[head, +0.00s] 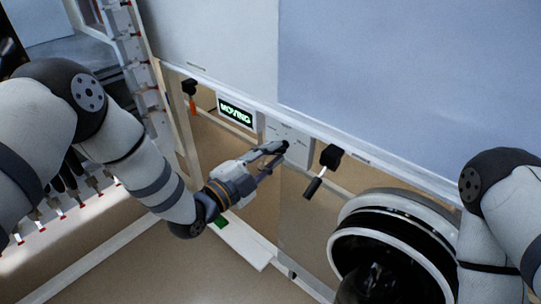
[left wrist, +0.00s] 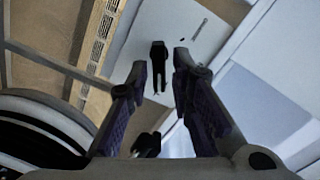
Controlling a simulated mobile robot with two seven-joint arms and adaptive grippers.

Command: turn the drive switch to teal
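The drive switch appears to be the black knob (left wrist: 158,62) on a white plate (left wrist: 133,41) in the left wrist view. The plate also shows in the head view (head: 298,148), below the front rail. My left gripper (head: 284,147) is at the plate in the head view and covers most of the knob. In the left wrist view my left gripper (left wrist: 160,70) is open, with the knob showing between its two fingertips. I cannot tell whether they touch it. No teal mark can be made out. My right gripper is not in view.
A display reading "MOVING" (head: 236,112) is left of the plate. A black handle (head: 322,170) hangs close on the right, and another with an orange end (head: 190,95) further left. A large round black-and-white ringed form (head: 395,240) fills the lower right.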

